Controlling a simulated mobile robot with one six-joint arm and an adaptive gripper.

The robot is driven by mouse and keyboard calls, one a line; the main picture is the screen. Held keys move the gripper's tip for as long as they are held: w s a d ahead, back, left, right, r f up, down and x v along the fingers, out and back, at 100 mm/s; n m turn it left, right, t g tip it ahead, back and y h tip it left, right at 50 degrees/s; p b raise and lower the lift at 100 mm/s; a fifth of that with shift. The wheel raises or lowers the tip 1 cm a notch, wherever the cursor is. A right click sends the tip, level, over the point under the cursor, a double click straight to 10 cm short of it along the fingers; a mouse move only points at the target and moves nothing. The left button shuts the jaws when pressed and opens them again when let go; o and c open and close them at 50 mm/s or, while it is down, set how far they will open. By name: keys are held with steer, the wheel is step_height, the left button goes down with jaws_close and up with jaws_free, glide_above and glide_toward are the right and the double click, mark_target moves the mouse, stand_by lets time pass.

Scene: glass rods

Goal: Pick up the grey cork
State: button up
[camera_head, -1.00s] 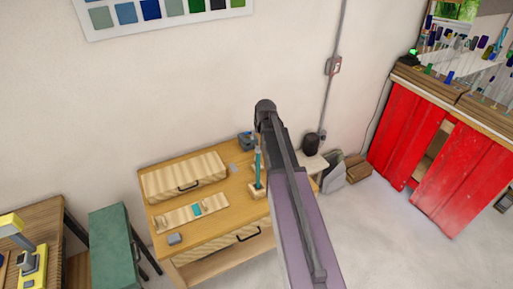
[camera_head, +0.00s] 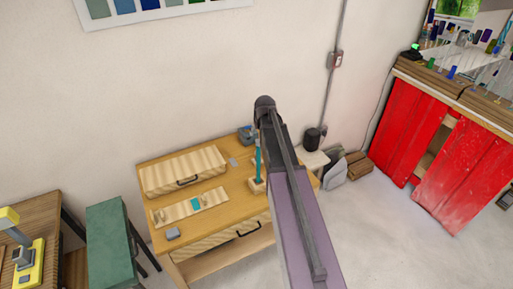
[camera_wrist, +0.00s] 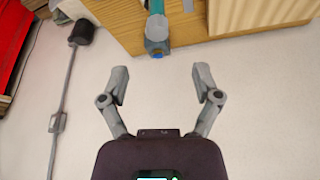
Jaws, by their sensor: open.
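A small grey block (camera_head: 172,234) lies at the front left corner of the wooden worktable (camera_head: 195,242) in the head view. It may be the grey cork, but it is too small to be sure. A flat grey piece (camera_head: 233,162) lies farther back on the same table. My gripper (camera_wrist: 160,80) is open and empty in the wrist view, its two fingers spread over bare wall background. The table's edge lies beyond the fingertips there. The fingers do not show in the head view, where my arm hides part of the table's right side.
A blue-grey container (camera_head: 245,134) stands at the table's back edge and also shows in the wrist view (camera_wrist: 157,46). A teal rod (camera_head: 258,165) stands upright in a wooden block beside my arm. A striped drawer box (camera_head: 185,172) and a wooden rack (camera_head: 190,206) occupy the tabletop.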

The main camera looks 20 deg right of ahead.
mark_target(259, 141)
steer(key=shift+b+x, duration=1.95)
steer(key=shift+x, duration=0.5)
steer(key=shift+r, duration=0.1)
steer(key=b+x, duration=0.3)
steer(key=shift+s+d, duration=0.1)
steer(key=shift+d, duration=0.05)
steer(key=shift+b+x, duration=0.9)
steer(key=shift+x, duration=0.25)
steer(key=c, duration=0.9)
